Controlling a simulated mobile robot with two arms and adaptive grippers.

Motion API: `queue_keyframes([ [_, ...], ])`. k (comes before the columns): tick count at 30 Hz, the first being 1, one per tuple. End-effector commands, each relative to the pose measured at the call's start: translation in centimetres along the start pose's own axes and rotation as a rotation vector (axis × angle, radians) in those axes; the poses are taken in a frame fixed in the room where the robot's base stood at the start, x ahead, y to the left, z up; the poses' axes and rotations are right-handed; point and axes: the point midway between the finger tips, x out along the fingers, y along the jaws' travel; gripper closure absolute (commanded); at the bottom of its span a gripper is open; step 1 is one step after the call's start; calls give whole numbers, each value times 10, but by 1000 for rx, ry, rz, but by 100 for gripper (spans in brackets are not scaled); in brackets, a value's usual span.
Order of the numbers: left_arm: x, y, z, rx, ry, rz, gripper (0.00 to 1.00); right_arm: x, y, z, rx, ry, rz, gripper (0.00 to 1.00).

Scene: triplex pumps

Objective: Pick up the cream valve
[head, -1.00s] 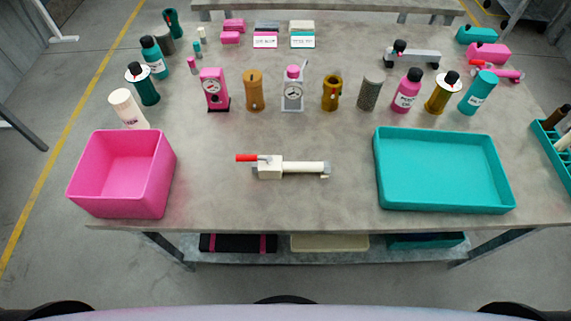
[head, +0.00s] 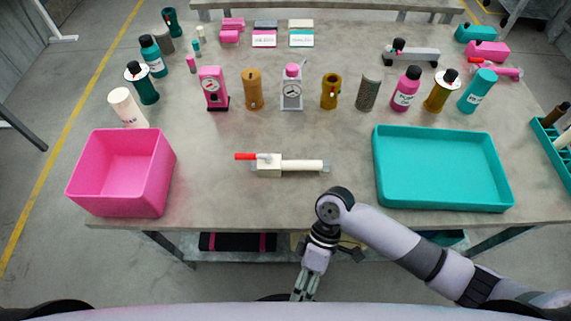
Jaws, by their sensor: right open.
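The cream valve (head: 296,166) lies on the table near its front middle, between the pink bin and the teal tray. It has a cream block and pipe, and a red handle (head: 246,157) pointing left. My right gripper (head: 303,292) hangs in front of the table's front edge, below the valve in the picture and pointing down. It is open and apart from the valve, and its fingertips are partly cut off by my own body at the bottom. My left gripper is not in view.
A pink bin (head: 108,209) stands at the front left and a teal tray (head: 443,208) at the front right. A row of bottles, gauges and cylinders stands behind the valve. The tabletop around the valve is clear.

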Motion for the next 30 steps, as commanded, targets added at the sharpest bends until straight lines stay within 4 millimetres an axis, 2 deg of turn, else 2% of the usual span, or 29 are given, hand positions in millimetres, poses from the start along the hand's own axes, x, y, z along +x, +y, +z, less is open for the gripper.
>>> queue_keyframes([
  [1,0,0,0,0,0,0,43,-38,-9,-28,-41,40,10,56],
  [3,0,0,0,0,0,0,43,-81,-15,-51,-92,63,38,56],
  [6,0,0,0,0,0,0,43,-129,-1,-70,-167,53,154,56],
  [12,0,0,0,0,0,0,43,-223,44,-95,-296,-27,451,56],
  [15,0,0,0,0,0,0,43,-264,56,-103,-337,-69,566,56],
  [18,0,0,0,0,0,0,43,-295,62,-108,-363,-104,648,56],
  [21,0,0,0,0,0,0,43,-314,64,-110,-377,-126,696,56],
  [23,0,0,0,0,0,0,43,-320,66,-111,-381,-134,713,56],
  [26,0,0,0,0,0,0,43,-315,74,-111,-383,-142,720,56],
  [30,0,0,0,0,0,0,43,-296,91,-111,-382,-141,719,56],
])
